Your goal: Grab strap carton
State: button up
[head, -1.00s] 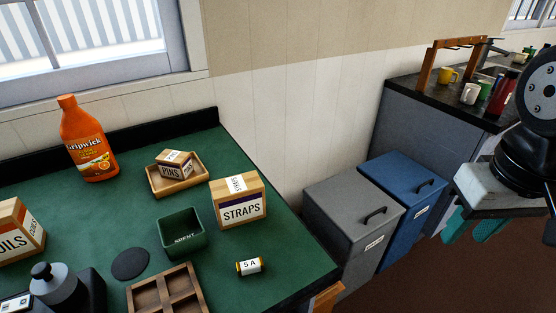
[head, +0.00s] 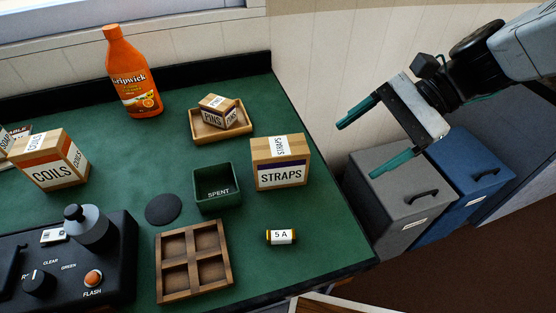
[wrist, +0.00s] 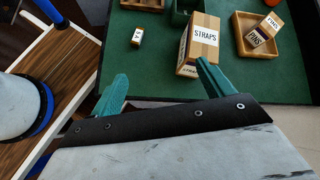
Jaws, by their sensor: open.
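The strap carton (head: 280,164) is a brown box with a white label reading STRAPS and a dark stripe. It stands upright near the right edge of the green table, and also shows in the wrist view (wrist: 203,40). My gripper (head: 372,143) is open and empty, with teal fingers. In the head view it is up and to the right of the carton, out past the table edge and above the bins. In the wrist view the right finger overlaps the carton's lower part; the carton is beyond the fingers, not between them.
Close to the carton are a green SPENT bin (head: 217,190), a tray (head: 222,133) holding a PINS box, and a 5A cylinder (head: 281,237). A wooden divided tray (head: 193,261), a COILS box (head: 49,160) and an orange bottle (head: 133,75) stand farther left. Grey and blue bins (head: 395,198) stand right.

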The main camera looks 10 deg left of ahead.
aim_at(282, 145)
jog(key=a+f+m+y, duration=0.1)
jog(key=a+f, duration=0.1)
jog(key=a, duration=0.3)
jog(key=w+a+f+m+y, duration=0.1)
jog(key=a+f+m, duration=0.1)
jog(key=a, duration=0.3)
jog(key=a+f+m+g+y, duration=0.1)
jog(key=a+f+m, duration=0.1)
jog(key=a, duration=0.3)
jog(key=shift+w+a+f, duration=0.15)
jog(key=shift+w+f, duration=0.2)
jog(key=shift+f, duration=0.15)
jog(key=c, duration=1.2)
